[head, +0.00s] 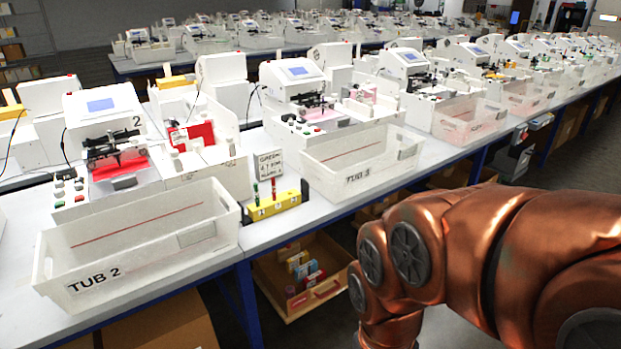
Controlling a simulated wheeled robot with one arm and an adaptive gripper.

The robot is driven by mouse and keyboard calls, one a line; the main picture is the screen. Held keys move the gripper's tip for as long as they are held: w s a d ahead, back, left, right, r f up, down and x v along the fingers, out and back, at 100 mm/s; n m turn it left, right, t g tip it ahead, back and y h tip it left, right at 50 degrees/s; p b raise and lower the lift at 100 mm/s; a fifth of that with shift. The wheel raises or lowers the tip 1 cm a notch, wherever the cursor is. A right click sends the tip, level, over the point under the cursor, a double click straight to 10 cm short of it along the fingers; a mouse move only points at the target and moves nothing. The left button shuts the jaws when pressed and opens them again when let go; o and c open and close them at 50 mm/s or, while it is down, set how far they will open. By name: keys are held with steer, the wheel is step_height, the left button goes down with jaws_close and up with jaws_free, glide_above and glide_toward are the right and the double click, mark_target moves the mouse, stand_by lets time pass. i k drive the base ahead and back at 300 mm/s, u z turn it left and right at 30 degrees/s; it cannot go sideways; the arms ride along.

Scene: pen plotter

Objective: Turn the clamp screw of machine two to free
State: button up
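Machine two (104,118) is the white plotter with a blue screen and a "2" on its front, at the left. Its dark pen carriage (112,147) sits over a red sheet (118,164). The clamp screw is too small to make out at the carriage. My copper arm fills the lower right, in front of the bench and well to the right of machine two. My gripper is out of view, below the bottom edge.
Tub 2 (68,262) stands in front of machine two, and tub 3 (322,166) is to its right. A yellow pen holder (274,207) and a sign card (268,163) stand between them. An open drawer (313,294) with boxes is under the bench.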

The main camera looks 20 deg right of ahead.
mark_target(91, 150)
steer(key=z, duration=0.5)
steer(key=i, duration=0.95)
steer(key=u, duration=0.35)
steer(key=i, duration=1.05)
steer(key=u, duration=0.75)
